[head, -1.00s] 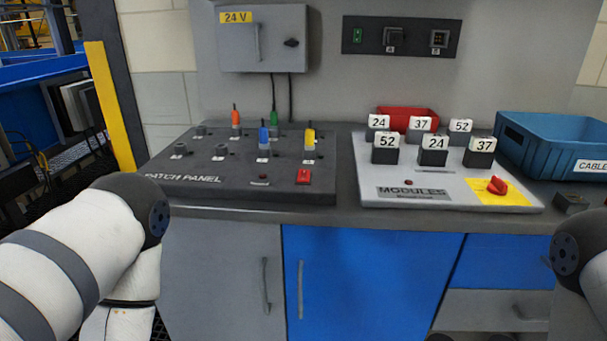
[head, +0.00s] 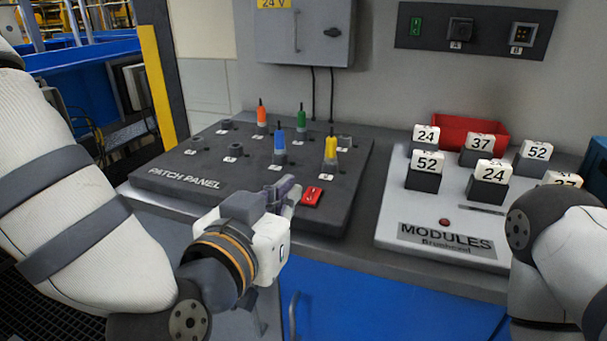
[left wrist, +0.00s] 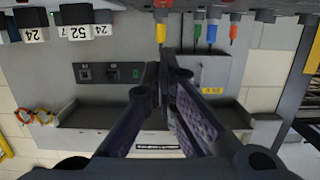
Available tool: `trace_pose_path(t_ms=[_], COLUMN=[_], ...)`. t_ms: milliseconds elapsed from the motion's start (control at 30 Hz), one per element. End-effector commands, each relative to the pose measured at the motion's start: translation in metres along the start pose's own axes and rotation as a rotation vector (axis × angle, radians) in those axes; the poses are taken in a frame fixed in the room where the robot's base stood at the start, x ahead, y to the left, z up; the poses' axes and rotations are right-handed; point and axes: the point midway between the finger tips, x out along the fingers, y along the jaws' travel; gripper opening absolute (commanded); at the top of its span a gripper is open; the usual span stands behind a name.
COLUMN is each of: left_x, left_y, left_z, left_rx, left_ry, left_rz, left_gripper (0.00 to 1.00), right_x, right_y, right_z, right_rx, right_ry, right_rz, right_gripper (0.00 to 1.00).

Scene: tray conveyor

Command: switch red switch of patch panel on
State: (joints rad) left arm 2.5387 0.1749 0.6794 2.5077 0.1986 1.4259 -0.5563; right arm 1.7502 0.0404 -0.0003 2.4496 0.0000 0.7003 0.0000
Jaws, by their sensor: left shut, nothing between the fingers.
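The patch panel (head: 175,182) is a dark sloped board on the grey counter. Its red switch (head: 312,196) sits near the front edge, at the right; I cannot tell its position. My left gripper (head: 291,190) is shut and empty, its fingertips just left of the red switch; I cannot tell whether they touch. In the left wrist view, which looks upside down, the closed fingers (left wrist: 168,62) point toward the yellow plug (left wrist: 160,34), and the switch does not show. My right arm shows at the right, its gripper out of view.
Orange (head: 262,118), blue (head: 280,145), green (head: 301,120) and yellow (head: 330,150) plugs stand upright on the panel behind the switch. A modules board (head: 395,222) with several numbered blocks lies to the right. A red bin (head: 462,128) stands behind it.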

Motion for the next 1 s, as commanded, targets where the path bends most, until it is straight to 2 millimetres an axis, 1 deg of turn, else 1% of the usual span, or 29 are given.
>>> trace_pose_path(t_ms=[33, 100, 367, 467, 567, 600, 933, 967, 1000], left_x=[-0.001, -0.001, -0.001, 0.005, 0.021, 0.029, 0.101, 0.104, 0.105], left_y=[0.001, 0.002, 0.002, 0.001, 0.001, 0.0, 0.001, 0.001, 0.001], left_z=[-0.007, -0.012, -0.012, -0.01, -0.007, -0.006, -0.01, -0.006, 0.003], left_rx=[0.004, 0.008, 0.008, 0.006, 0.001, 0.001, 0.004, 0.004, 0.004], left_ry=[0.019, 0.033, 0.033, 0.03, 0.024, 0.023, 0.026, 0.022, 0.019], left_rz=[-0.001, -0.002, -0.002, -0.003, -0.004, -0.004, -0.004, -0.002, -0.001], left_gripper=[0.0, 0.0, 0.0, 0.0, 0.0, 0.0, 0.0, 0.0, 0.0], right_x=[0.0, 0.0, 0.0, 0.004, 0.013, 0.017, 0.031, 0.032, 0.035], right_y=[0.0, 0.0, 0.0, 0.0, 0.0, 0.001, 0.001, 0.001, 0.001], right_z=[0.001, 0.001, 0.001, 0.004, 0.011, 0.015, 0.025, 0.026, 0.028], right_rx=[-0.001, -0.001, -0.001, -0.001, 0.0, 0.0, 0.0, 0.0, 0.0], right_ry=[-0.002, -0.003, -0.003, -0.015, -0.046, -0.062, -0.106, -0.111, -0.118], right_rz=[0.0, 0.0, 0.0, 0.0, 0.002, 0.002, 0.004, 0.004, 0.004], right_gripper=[0.0, 0.0, 0.0, 0.0, 0.0, 0.0, 0.0, 0.0, 0.0])
